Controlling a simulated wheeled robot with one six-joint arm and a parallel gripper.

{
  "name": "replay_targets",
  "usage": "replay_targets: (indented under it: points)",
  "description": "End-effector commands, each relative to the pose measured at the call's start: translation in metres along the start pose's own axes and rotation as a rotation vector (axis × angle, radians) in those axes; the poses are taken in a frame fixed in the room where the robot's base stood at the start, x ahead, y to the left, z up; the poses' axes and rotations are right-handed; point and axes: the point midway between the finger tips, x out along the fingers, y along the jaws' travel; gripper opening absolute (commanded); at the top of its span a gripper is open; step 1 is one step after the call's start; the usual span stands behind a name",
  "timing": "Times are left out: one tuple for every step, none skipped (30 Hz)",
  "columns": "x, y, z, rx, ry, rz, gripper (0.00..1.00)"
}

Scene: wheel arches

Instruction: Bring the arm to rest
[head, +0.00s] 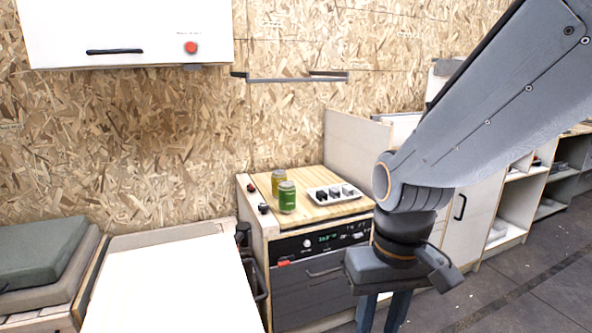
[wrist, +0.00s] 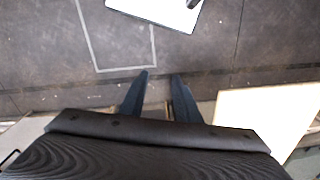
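My gripper (head: 384,312) hangs from the raised arm at the right of the head view, pointing down in front of the dark-fronted oven unit (head: 318,284). Its two blue-grey fingers also show in the wrist view (wrist: 160,95), apart from each other with floor visible between them. It is open and nothing is between the fingers. The fingertips run out of the bottom part of the head view.
A green can (head: 287,197) and a yellowish can (head: 278,181) stand on the wooden counter (head: 325,209) beside a white tray (head: 335,199) with several dark items. A white surface (head: 170,285) lies at lower left. Grey floor (head: 510,295) is open at right.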

Motion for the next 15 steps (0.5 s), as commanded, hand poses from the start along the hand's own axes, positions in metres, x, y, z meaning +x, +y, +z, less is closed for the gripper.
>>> replay_targets:
  points:
    - [-0.011,0.004,0.002,0.016,-0.002,0.003,0.29]
    - [-0.014,0.007,0.003,0.023,-0.003,0.005,0.29]
    - [-0.019,0.011,0.003,0.036,-0.004,0.007,0.29]
    - [-0.023,0.015,0.004,0.046,-0.003,0.01,0.29]
    - [-0.028,0.018,0.005,0.056,-0.004,0.012,0.29]
    - [-0.033,0.023,0.006,0.069,-0.005,0.015,0.29]
    - [-0.037,0.027,0.006,0.079,-0.004,0.018,0.29]
    - [-0.041,0.03,0.007,0.088,-0.006,0.02,0.29]
    - [-0.045,0.035,0.008,0.101,-0.005,0.022,0.29]
    - [-0.048,0.038,0.009,0.11,-0.005,0.024,0.29]
    - [-0.051,0.041,0.01,0.118,-0.006,0.025,0.29]
    - [-0.054,0.045,0.011,0.128,-0.005,0.027,0.29]
    - [-0.056,0.047,0.011,0.134,-0.005,0.028,0.29]
    - [-0.058,0.049,0.012,0.14,-0.006,0.03,0.29]
    - [-0.059,0.052,0.013,0.148,-0.006,0.031,0.29]
